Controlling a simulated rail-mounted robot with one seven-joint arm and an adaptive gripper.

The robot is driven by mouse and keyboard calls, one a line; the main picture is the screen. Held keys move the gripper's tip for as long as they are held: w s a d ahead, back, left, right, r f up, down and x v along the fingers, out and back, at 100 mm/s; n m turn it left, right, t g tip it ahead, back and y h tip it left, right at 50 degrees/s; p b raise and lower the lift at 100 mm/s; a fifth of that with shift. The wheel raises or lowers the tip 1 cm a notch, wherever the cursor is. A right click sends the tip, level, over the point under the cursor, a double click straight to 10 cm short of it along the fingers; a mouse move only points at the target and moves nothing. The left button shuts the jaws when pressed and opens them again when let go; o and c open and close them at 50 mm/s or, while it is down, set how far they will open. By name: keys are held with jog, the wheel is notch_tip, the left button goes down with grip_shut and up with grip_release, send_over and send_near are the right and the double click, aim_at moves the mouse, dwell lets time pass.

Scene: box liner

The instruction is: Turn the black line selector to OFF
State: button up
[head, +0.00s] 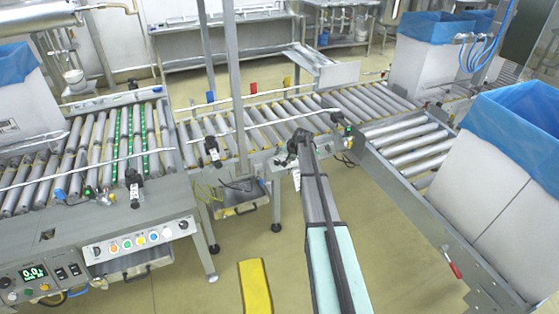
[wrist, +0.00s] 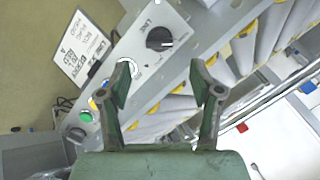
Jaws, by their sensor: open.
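The black line selector (wrist: 159,38) is a round knob on a grey panel (wrist: 184,37), near the top of the wrist view. A light mark on the knob points to the right in the picture, and "LINE" is printed beside it. I cannot read an OFF label. My gripper (wrist: 163,82) is open and empty. Its two fingers are spread below the knob in the picture, apart from it. In the head view my gripper (head: 294,150) is small at the far end of my arm, by the middle conveyor's edge. I cannot make out the selector there.
White, blue, yellow and green buttons (wrist: 86,116) follow along the panel. A white printed card (wrist: 83,48) is beside it. Conveyor rollers (wrist: 270,35) lie to the right. In the head view a blue-lined box (head: 505,150) stands right, and another control panel (head: 140,240) is left.

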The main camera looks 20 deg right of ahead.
aim_at(279, 161)
jog(key=p+x, duration=0.1)
jog(key=x, duration=0.6)
jog(key=c, duration=1.1)
